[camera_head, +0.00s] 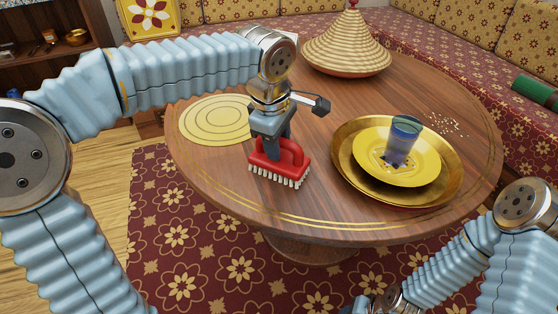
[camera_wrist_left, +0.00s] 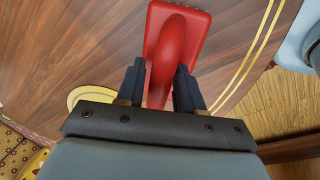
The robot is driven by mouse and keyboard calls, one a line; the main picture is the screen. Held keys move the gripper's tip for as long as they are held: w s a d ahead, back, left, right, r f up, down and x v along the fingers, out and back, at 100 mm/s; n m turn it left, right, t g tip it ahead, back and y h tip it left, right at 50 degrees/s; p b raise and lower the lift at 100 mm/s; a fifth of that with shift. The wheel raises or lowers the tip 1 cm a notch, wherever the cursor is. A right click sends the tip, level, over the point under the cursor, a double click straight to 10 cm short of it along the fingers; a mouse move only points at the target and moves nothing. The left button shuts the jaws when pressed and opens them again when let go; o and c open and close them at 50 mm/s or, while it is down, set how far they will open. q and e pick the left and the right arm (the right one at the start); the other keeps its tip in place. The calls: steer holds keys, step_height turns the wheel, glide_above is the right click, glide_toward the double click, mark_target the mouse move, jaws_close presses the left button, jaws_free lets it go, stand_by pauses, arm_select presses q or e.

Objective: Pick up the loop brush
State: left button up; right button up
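The loop brush (camera_head: 283,157) is red with pale bristles pointing down and a looped handle on top. It is upright at the near left part of the round wooden table (camera_head: 330,110); whether its bristles touch the tabletop I cannot tell. My left gripper (camera_head: 268,140) points down from above with its fingers on both sides of the handle. In the left wrist view the red loop (camera_wrist_left: 172,50) fills the space between the dark fingers (camera_wrist_left: 160,85), which look closed on it. My right gripper (camera_head: 362,304) is only partly visible at the bottom edge.
A yellow round mat (camera_head: 215,118) lies left of the brush. A gold tray (camera_head: 350,178) with a yellow plate (camera_head: 425,168) and a blue glass (camera_head: 403,140) stands to the right. A woven cone lid (camera_head: 347,45) is at the back. Cushioned benches line the corner.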

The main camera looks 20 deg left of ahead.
arm_select(q)
jaws_close()
steer(key=shift+r, duration=0.15)
steer(key=shift+r, duration=0.35)
step_height(320, 180, up, 2)
steer(key=shift+r+p, duration=0.25)
steer(key=shift+p, duration=0.1)
steer(key=s+d+r, duration=0.2)
steer(key=s+r, duration=0.2)
steer(key=s, duration=0.2)
steer(key=s+d+r, duration=0.2)
steer(key=s+r, duration=0.3)
steer(key=s, duration=0.2)
steer(key=shift+s+d+r, duration=0.15)
steer(key=shift+d+r, duration=0.15)
steer(key=shift+d, duration=0.05)
